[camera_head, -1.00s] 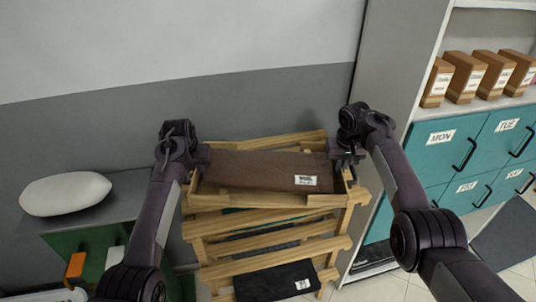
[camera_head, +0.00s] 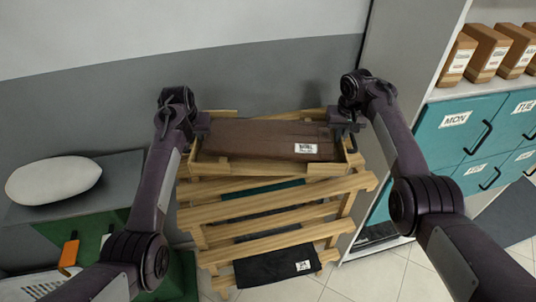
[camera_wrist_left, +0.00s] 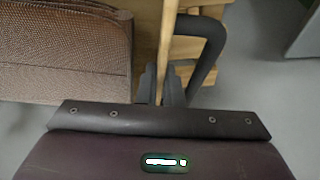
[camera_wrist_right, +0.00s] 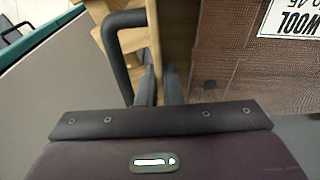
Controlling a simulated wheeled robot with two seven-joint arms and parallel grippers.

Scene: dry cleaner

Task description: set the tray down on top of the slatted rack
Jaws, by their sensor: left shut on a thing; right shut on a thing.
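A wooden tray (camera_head: 330,170) holds a folded brown cloth (camera_head: 255,139) with a white label. The label reads WOOL in the right wrist view. The tray is between my two grippers, at the top of the wooden slatted rack (camera_head: 265,209). Whether the tray touches the rack is hidden. My left gripper (camera_head: 201,128) is shut on the tray's left end; its fingers pinch the thin wooden wall beside a dark handle in the left wrist view (camera_wrist_left: 163,88). My right gripper (camera_head: 342,127) is shut on the right end wall, beside another dark handle in the right wrist view (camera_wrist_right: 158,85).
Dark folded cloth (camera_head: 277,267) lies on the rack's lower slats. A white pillow-like object (camera_head: 53,180) rests on a grey counter at the left. Teal drawers (camera_head: 458,130) and brown boxes (camera_head: 490,52) stand at the right. A grey wall is behind the rack.

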